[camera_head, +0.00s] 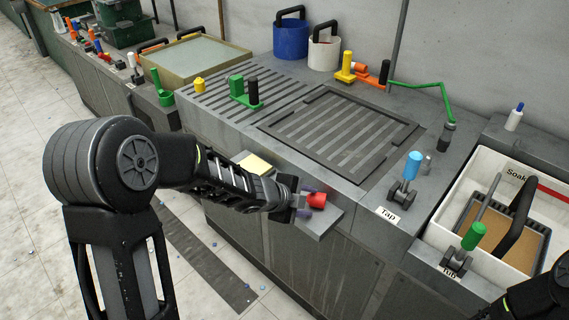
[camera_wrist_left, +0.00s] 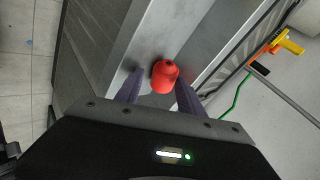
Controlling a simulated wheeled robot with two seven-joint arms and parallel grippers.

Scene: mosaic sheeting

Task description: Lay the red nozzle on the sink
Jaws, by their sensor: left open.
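The red nozzle (camera_head: 316,200) sits on a small grey shelf (camera_head: 322,222) at the front of the counter. It also shows in the left wrist view (camera_wrist_left: 165,76), resting near a metal ledge. My left gripper (camera_head: 303,200) is open at the nozzle, with its purple fingers (camera_wrist_left: 160,88) on either side of it. I cannot tell whether the fingers touch it. The sink (camera_head: 338,135), with a dark slatted grid, lies behind the nozzle. Only a dark part of my right arm (camera_head: 540,298) shows at the lower right; its gripper is out of view.
A blue-handled tap lever (camera_head: 412,165) and a green-handled lever (camera_head: 472,236) stand right of the sink. A white soak tub (camera_head: 475,190) is further right. A green block with a black peg (camera_head: 244,92) stands left of the sink. The sink grid is clear.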

